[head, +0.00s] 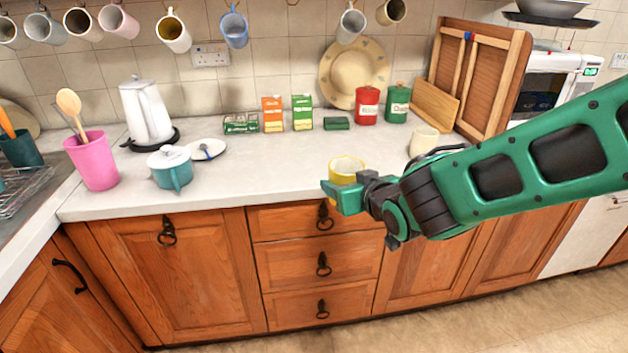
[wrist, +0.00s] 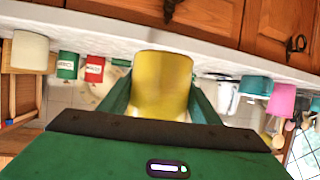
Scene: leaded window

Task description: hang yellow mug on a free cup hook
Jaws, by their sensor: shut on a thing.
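The yellow mug (head: 347,168) is in my gripper (head: 345,196) in front of the worktop edge in the head view. In the wrist view the yellow mug (wrist: 160,85) fills the space between the two green fingers, which are shut on it. Its handle cannot be made out. Cup hooks run along the wall at the top of the head view. One hook (head: 292,2) at the top middle shows no mug on it. Mugs hang on either side of it, including a blue mug (head: 234,30) and a white mug (head: 351,26).
A white worktop (head: 270,172) lies behind my gripper, with a cream mug (head: 424,141), a teal pot (head: 171,167), a pink pot (head: 92,160) and a kettle (head: 147,110). Small boxes (head: 273,113), red and green tins and a plate (head: 352,75) stand by the wall. The middle worktop is clear.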

